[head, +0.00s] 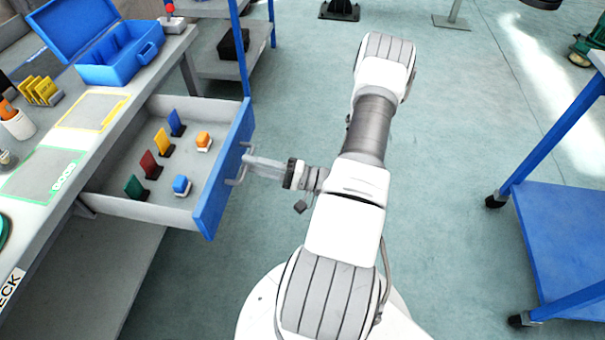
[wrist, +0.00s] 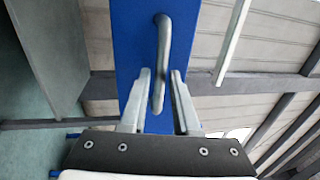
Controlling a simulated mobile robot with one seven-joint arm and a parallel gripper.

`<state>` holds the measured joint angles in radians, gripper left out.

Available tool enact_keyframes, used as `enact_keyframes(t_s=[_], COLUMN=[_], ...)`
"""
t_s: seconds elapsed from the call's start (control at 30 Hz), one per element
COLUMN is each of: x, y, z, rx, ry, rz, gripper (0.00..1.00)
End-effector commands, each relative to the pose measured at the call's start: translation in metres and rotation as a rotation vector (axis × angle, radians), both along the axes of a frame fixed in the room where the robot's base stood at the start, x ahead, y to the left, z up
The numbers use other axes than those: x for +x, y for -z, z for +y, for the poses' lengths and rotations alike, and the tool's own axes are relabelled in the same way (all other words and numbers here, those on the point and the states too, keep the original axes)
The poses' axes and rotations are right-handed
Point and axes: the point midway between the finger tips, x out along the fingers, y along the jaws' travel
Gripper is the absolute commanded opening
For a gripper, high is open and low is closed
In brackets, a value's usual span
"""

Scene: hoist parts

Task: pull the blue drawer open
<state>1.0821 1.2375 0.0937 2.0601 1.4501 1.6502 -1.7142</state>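The blue drawer (head: 225,168) has a blue front and grey walls, and it stands well out from the workbench. Its inside shows in the head view. A grey bar handle (head: 236,164) is on the blue front. My gripper (head: 250,161) is at this handle, in front of the drawer. In the wrist view, the handle (wrist: 163,50) runs between the two fingers of my gripper (wrist: 160,85). The fingers are apart, with a visible gap beside the bar, so they are around it and do not look clamped. Any light touch on one side cannot be told.
Several small coloured pieces, such as a yellow one (head: 162,142), sit in the drawer. An open blue case (head: 121,60) is on the workbench (head: 35,205). A blue cart (head: 565,225) stands at the right. The floor (head: 455,150) between is clear.

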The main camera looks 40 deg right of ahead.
Motion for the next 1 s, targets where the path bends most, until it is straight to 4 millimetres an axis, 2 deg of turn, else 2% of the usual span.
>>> enact_keyframes(t_s=[0.4, 0.6, 0.8, 1.0], x=[-0.079, -0.110, -0.125, -0.127], y=[0.018, 0.025, 0.029, 0.029], z=[-0.058, -0.080, -0.090, -0.091], rx=[-0.001, -0.001, 0.000, 0.000], ry=[0.005, 0.003, 0.001, 0.000], rz=[0.002, 0.002, 0.001, 0.001], gripper=[0.30, 0.30, 0.30, 0.30])
